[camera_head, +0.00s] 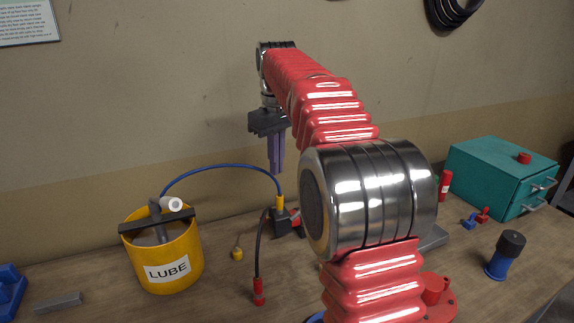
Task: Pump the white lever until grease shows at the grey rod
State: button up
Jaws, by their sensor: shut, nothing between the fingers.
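A yellow bucket (172,245) labelled LUBE stands on the bench at the left, with a dark bar across its top. A white lever end (172,204) sticks out from the pump on the bucket, beside a grey upright part (156,216). A blue hose (222,167) runs from the bucket to a yellow fitting (279,203) on a dark block (284,222). I cannot tell which part is the grey rod, and I see no grease. My gripper (276,171) points down, shut and empty, in the air above the yellow fitting, right of the bucket and apart from the lever.
A black hose (259,245) with a red end lies in front of the block, near a small yellow piece (237,253). A grey bar (58,302) and blue bin (10,287) are at left. A teal box (492,178) and blue-black cylinder (505,255) stand right. My arm hides the bench's middle.

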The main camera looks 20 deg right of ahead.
jog(key=shift+m+t, duration=0.5)
jog(key=shift+t, duration=0.2)
jog(key=s+a, duration=0.1)
jog(key=s, duration=0.1)
jog(key=s+a+r, duration=0.1)
jog(key=s, duration=0.2)
jog(key=s+a, duration=0.2)
jog(key=s, duration=0.1)
jog(key=shift+r, duration=0.25)
grip_shut()
jog(key=s+a+f+m+t, duration=0.1)
jog(key=s+a+f, duration=0.1)
jog(key=s+f, duration=0.2)
jog(key=s+a+f+m+t, duration=0.1)
jog(key=s+f, duration=0.3)
jog(key=s, duration=0.7)
jog(key=s+a+f+t, duration=0.1)
jog(key=s+a+f, duration=0.2)
jog(key=s, duration=0.4)
jog(key=shift+s+a+f+m, duration=0.3)
jog(key=shift+s+f+m, duration=0.1)
jog(key=shift+f, duration=0.45)
